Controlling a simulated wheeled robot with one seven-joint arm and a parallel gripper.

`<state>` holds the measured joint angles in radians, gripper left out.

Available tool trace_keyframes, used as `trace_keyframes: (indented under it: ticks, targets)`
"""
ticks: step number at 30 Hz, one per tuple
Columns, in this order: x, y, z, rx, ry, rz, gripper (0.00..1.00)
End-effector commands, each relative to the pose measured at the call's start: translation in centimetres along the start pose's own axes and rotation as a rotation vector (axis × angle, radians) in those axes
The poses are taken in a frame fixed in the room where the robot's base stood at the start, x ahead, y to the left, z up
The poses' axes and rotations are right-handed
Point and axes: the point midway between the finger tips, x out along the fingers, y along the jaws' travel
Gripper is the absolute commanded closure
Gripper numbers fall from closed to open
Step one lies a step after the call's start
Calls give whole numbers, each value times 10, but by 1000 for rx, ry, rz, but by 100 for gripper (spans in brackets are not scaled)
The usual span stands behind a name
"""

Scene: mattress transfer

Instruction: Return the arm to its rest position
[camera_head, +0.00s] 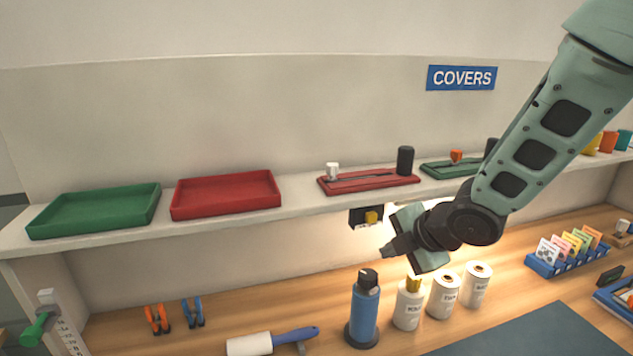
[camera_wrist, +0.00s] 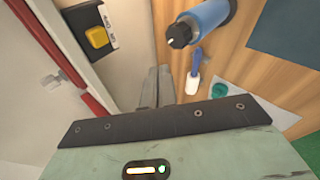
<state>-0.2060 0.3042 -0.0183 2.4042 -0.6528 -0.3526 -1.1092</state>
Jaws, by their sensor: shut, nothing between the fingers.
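My arm reaches in from the upper right in the head view, green with dark joints. My gripper (camera_head: 388,252) is shut and empty, in the air in front of the shelf's front edge, above and behind the blue bottle.
A black box with a yellow button (camera_head: 371,217) is mounted under the shelf, close to my gripper. The shelf (camera_head: 300,201) holds a green tray (camera_head: 95,211), a red tray (camera_head: 226,195) and a red fixture (camera_head: 368,181). White canisters (camera_head: 444,295) and a lint roller (camera_head: 250,345) are on the bench.

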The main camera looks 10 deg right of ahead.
Motion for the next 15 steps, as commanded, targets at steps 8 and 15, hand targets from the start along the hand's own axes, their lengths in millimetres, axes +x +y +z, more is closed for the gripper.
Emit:
trace_keyframes:
  ticks: [8,15]
  targets:
    - [-51,-108,-105,837,-211,-358,100]
    - [-106,-181,-159,1220,-427,-570,100]
